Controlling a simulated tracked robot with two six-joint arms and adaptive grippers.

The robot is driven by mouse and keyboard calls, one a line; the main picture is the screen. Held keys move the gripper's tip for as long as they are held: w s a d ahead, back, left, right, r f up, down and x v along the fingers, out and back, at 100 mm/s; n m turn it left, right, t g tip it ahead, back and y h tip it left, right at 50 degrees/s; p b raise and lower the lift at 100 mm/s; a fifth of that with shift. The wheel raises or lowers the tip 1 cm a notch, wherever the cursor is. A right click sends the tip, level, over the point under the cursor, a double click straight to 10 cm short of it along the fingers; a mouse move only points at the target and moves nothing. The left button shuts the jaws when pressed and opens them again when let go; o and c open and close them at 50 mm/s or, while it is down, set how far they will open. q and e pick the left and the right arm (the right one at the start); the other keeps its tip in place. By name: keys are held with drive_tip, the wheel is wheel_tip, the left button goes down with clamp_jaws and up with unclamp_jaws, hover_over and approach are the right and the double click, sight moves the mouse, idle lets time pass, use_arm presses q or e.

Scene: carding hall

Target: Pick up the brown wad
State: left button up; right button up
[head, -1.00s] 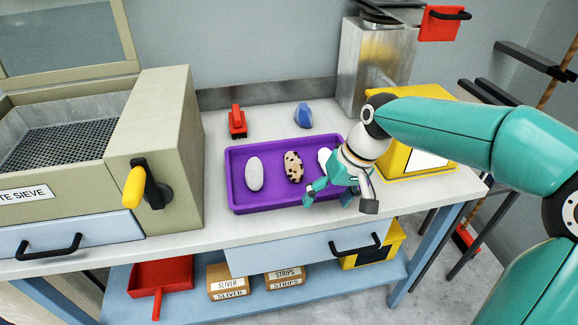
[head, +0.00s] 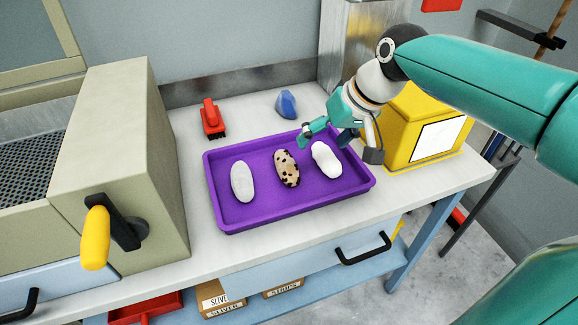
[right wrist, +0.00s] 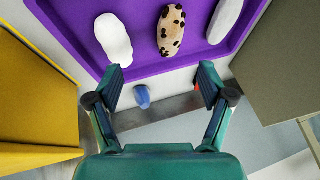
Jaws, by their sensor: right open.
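The brown wad (head: 286,168), tan with dark spots, lies in the purple tray (head: 262,214) between two pale wads. It also shows near the top middle of the right wrist view (right wrist: 170,30). A grey-white wad (head: 242,182) lies to its left and a white wad (head: 326,159) to its right. My right gripper (head: 338,147) is open and empty over the tray's back right part, apart from the brown wad. In the right wrist view its fingers (right wrist: 161,72) are spread, with the brown wad beyond the tips. My left gripper is not in view.
A red brush (head: 212,118) and a blue lump (head: 286,104) lie behind the tray. A yellow box (head: 408,115) stands close right of my gripper. The beige sieve machine (head: 130,160) with a yellow handle stands at left. Bare worktop lies around the tray.

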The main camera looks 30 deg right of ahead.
sight(293, 166)
drive_tip(key=x, duration=0.8)
drive_tip(key=shift+w+a+r+b, duration=0.1)
drive_tip(key=shift+w+a+b, duration=0.15)
drive_tip(key=shift+a+b, duration=0.1)
drive_tip(key=x, duration=0.4)
drive_tip(key=shift+w+a+r, duration=0.1)
drive_tip(key=shift+a+r, duration=0.05)
drive_tip(key=shift+a, duration=0.2)
drive_tip(key=shift+w+f, duration=0.25)
drive_tip(key=shift+f, duration=0.25)
drive_tip(key=shift+a, duration=0.1)
drive_tip(key=c, duration=1.2)
